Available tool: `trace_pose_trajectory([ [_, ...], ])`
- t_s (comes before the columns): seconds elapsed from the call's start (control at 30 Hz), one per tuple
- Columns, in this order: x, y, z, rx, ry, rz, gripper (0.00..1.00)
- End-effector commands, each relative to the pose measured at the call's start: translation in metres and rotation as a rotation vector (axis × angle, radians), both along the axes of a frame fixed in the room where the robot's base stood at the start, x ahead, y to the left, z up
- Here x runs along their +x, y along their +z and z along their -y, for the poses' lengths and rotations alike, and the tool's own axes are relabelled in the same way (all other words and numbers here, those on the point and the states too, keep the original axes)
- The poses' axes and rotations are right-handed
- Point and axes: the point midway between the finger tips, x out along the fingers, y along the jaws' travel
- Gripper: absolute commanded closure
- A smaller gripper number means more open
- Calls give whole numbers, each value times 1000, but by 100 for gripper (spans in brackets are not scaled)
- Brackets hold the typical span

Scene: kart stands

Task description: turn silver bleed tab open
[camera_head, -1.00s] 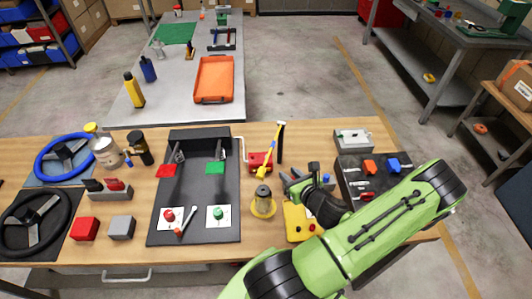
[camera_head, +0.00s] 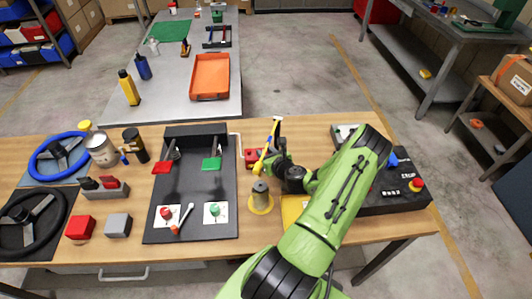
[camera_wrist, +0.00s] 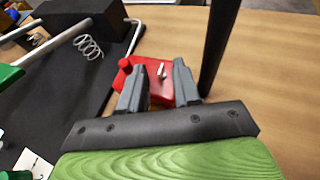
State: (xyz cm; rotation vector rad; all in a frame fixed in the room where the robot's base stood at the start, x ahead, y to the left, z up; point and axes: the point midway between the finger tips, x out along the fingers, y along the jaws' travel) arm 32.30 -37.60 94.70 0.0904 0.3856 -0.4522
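The red block (camera_wrist: 155,92) lies on the wooden bench just right of the black pedal tray. A small silver tab (camera_wrist: 161,71) stands up on its top, beside a red round knob (camera_wrist: 125,64). In the head view the red block (camera_head: 252,158) is small and its tab cannot be made out. My gripper (camera_wrist: 159,67) is open, with its two grey fingers apart on either side of the tab in the picture. I see no contact with the tab. In the head view my gripper (camera_head: 273,160) is at the block's right, partly hidden by its own wrist.
A dark upright post (camera_wrist: 216,45) stands close to my right finger. A yellow-handled tool (camera_head: 265,155) is beside the red block. The black pedal tray (camera_head: 190,185) with springs is at the left. A metal cylinder on a yellow base (camera_head: 261,203) stands in front.

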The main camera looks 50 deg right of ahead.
Motion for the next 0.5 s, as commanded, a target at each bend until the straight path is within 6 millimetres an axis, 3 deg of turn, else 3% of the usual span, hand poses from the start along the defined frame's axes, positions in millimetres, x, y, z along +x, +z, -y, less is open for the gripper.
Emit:
trace_pose_trajectory([
  [0.03, 0, 0, 0, 0, 0, 0, 70],
  [0.23, 0, 0, 0, 0, 1, 0, 100],
  [0.5, 0, 0, -1, 1, 2, 0, 100],
])
